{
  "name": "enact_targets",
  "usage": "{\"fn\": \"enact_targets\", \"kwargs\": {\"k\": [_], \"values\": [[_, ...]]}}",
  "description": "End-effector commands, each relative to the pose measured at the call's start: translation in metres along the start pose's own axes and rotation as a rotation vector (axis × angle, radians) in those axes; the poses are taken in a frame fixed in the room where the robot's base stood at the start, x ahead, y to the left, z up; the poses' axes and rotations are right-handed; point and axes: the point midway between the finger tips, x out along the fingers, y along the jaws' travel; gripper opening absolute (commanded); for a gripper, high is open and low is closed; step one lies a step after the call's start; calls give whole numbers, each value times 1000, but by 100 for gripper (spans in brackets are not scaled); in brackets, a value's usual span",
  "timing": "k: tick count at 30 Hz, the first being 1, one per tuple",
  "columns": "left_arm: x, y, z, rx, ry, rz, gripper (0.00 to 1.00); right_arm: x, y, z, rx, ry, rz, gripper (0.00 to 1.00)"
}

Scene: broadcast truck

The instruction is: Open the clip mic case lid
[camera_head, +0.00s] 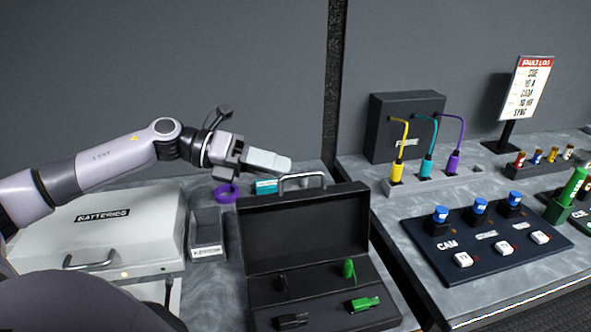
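The black clip mic case (257,291) sits on the near bench, below the middle of the view. Its lid (305,226) stands up, open, with a silver handle (303,180) on its top edge. Inside lie green clip mics (363,304) and black clip mics (291,321). My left gripper (284,167) reaches in from the left, its pale fingers just behind and above the lid's top edge, close to the handle. I cannot tell whether it touches the handle or how far apart its fingers are. My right gripper is not in view.
A white batteries case (120,235) stands at the left, with a small grey tray (207,232) beside it. A purple ring (227,193) and a teal box (266,187) lie behind. On the right bench are a switch panel (490,254) and a cable rack (436,186).

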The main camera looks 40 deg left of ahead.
Motion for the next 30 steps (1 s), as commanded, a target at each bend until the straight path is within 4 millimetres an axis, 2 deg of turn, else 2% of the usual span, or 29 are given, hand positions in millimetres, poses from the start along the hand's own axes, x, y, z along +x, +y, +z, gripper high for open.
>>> {"fn": "enact_targets", "kwargs": {"k": [15,27,29,30], "values": [[37,-2,1,2,0,-3,36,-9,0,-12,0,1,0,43],[42,-1,0,1,1,-1,36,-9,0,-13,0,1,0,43],[41,-1,0,1,1,-1,16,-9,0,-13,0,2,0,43],[41,-1,0,1,1,-1,3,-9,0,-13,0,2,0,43]]}}
